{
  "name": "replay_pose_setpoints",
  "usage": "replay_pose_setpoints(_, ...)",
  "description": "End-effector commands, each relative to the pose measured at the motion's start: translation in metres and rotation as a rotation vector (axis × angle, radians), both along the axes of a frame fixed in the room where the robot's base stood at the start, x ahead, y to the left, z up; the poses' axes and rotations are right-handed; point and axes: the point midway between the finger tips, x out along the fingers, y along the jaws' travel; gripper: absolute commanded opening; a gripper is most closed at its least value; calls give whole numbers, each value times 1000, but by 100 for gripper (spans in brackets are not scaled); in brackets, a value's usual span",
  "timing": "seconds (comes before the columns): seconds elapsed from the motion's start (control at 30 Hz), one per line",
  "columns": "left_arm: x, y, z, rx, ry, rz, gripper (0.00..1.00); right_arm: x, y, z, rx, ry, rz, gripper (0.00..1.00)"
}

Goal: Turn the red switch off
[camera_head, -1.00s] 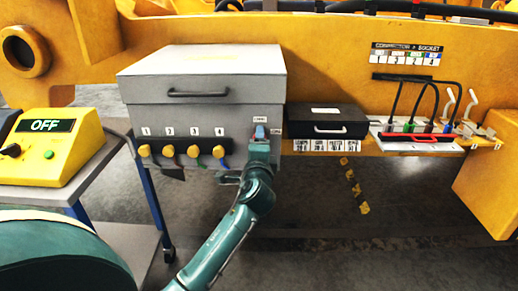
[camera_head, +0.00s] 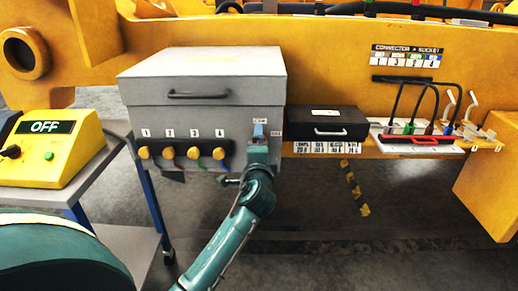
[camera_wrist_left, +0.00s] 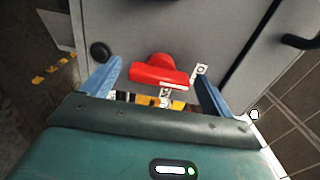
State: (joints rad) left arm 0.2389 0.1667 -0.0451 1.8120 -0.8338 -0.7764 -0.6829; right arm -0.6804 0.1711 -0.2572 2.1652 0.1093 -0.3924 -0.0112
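The red switch (camera_wrist_left: 160,72) sits on the grey box front in the left wrist view, its handle lying nearly crosswise in that picture. Small white label plates are beside it. My left gripper (camera_wrist_left: 157,80) has its two blue fingers wide apart, one on either side of the switch; I see gaps between fingers and handle. In the head view my left gripper (camera_head: 260,132) is at the lower right of the grey box (camera_head: 205,115) front and hides the switch. My right gripper is in neither view.
Several yellow knobs (camera_head: 168,153) line the box front to the left. A black case (camera_head: 327,122) stands to the right. A yellow console (camera_head: 50,150) reading OFF stands on a cart at left. A rack with cables (camera_head: 415,135) is at far right.

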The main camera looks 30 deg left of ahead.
Motion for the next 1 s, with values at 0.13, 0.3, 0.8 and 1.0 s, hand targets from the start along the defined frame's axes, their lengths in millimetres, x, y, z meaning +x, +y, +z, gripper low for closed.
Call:
replay_pose_setpoints(0.13,0,0,0,2,0,0,87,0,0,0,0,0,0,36)
replay_pose_setpoints(0.3,-3,-2,0,3,1,-1,87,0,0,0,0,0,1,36)
replay_pose_setpoints(0.8,-86,-53,-1,-1,1,-2,87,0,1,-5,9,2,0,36)
replay_pose_setpoints(1.0,-107,-66,-1,0,1,-1,87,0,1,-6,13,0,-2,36)
